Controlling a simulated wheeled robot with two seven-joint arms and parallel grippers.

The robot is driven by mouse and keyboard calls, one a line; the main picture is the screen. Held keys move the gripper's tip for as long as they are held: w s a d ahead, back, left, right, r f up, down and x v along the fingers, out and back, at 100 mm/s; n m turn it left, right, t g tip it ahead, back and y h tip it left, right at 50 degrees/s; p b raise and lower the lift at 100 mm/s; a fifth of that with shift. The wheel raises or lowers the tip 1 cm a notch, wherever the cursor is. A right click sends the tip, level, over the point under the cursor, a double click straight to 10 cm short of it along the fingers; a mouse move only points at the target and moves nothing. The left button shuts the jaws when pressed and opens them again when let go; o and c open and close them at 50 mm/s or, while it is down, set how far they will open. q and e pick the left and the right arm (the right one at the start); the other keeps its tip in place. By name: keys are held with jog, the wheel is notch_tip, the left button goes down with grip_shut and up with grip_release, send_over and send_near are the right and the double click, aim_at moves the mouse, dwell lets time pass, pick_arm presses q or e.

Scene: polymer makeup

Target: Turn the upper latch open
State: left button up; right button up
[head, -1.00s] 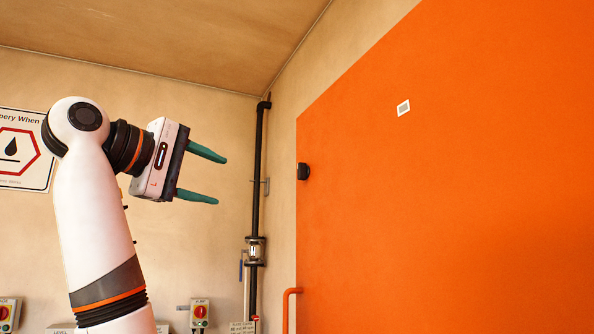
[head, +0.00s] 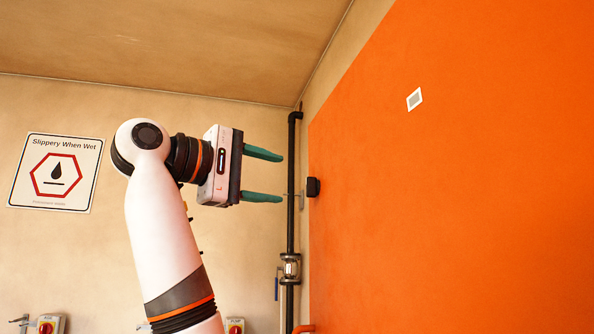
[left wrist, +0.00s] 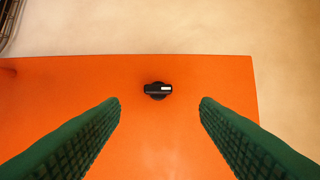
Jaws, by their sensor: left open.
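The upper latch (head: 313,187) is a small black knob near the left edge of the orange door (head: 450,210). In the left wrist view the latch (left wrist: 157,90) shows a black handle lying about level, with a white mark at its right end. My left gripper (head: 282,177) is open and empty, its green fingers pointing right toward the door. In the head view the fingertips are a little left of the latch and apart from it. In the left wrist view the latch lies between and beyond the two fingertips (left wrist: 160,101). My right gripper is not in view.
A dark vertical pipe (head: 291,225) with a valve runs along the wall beside the door. An orange door handle (head: 303,329) shows at the bottom. A warning sign (head: 56,172) and switch boxes are on the back wall. The space between fingers and latch looks clear.

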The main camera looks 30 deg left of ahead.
aim_at(307, 187)
pick_arm(q)
jog(key=p+x, duration=0.1)
jog(key=x, duration=0.3)
jog(key=shift+w+d+p, duration=0.15)
jog(key=shift+w+p, duration=0.15)
jog(key=shift+w, duration=0.05)
jog(key=shift+p+x, duration=0.45)
jog(key=shift+x, duration=0.65)
jog(key=shift+w+f, duration=0.1)
jog(key=shift+c, duration=0.6)
jog(key=c, duration=0.9)
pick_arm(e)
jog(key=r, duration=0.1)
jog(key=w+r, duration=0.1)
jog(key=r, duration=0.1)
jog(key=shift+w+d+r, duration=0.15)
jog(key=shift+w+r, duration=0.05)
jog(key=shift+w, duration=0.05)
